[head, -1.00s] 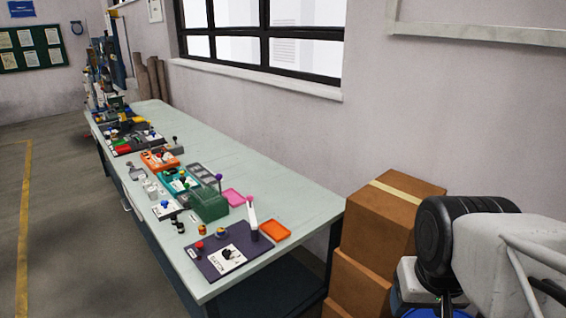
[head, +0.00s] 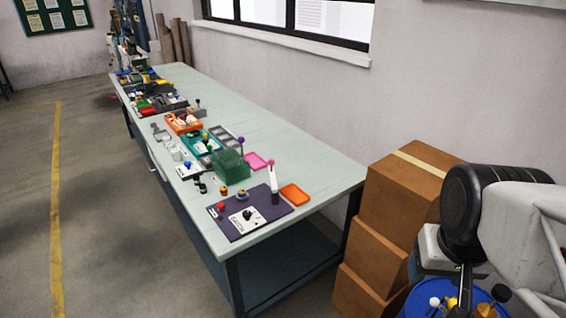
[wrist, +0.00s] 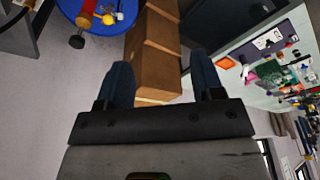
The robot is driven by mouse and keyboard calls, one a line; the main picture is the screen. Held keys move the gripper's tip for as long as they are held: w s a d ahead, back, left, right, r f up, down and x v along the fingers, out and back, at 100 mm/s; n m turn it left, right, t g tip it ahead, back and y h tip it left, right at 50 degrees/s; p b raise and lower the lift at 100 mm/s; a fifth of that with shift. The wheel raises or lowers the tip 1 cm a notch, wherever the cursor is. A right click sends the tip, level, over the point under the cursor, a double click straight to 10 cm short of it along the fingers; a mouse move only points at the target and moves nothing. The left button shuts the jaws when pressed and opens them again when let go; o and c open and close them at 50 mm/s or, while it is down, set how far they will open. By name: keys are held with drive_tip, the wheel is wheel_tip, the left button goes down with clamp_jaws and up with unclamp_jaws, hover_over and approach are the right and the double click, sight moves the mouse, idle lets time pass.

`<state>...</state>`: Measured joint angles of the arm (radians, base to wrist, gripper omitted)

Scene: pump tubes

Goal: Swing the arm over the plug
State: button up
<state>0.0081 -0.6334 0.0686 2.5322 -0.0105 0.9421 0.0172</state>
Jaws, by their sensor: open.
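I cannot tell which of the small parts is the plug. A dark purple board (head: 247,214) lies at the near end of the bench, bearing a white label, a red knob, a yellowish knob and an upright stick. A blue round top (head: 484,302) at the lower right of the head view carries small white, yellow and blue-headed parts. It also shows at the top of the wrist view (wrist: 88,16), with a red and yellow part. My gripper (wrist: 162,80) is open and empty in the wrist view, its two fingers far apart, away from the bench. It does not clearly show in the head view.
The long pale green bench (head: 303,168) runs along the wall, crowded with small trays and parts. A green box (head: 230,168) and an orange tray (head: 294,194) stand near its close end. Stacked cardboard boxes (head: 403,195) fill the space beside it. Floor at left is clear.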

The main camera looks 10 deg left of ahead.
drive_tip(key=shift+c, duration=0.3)
drive_tip(key=w+a+r+n, duration=0.1)
drive_tip(key=w+a+r, duration=0.1)
drive_tip(key=w, duration=0.7)
drive_tip(key=w+a+r+n, duration=0.1)
drive_tip(key=w+a+r, duration=0.2)
drive_tip(key=w, duration=0.5)
drive_tip(key=n+g, duration=0.3)
drive_tip(key=n, duration=0.5)
hover_over(273, 160)
wheel_tip(273, 160, down, 22)
drive_tip(key=shift+s+f, duration=0.1)
drive_tip(key=shift+w+a+f, duration=0.2)
drive_tip(key=shift+a+f, duration=0.15)
drive_tip(key=shift+a, duration=0.05)
drive_tip(key=shift+f, duration=0.1)
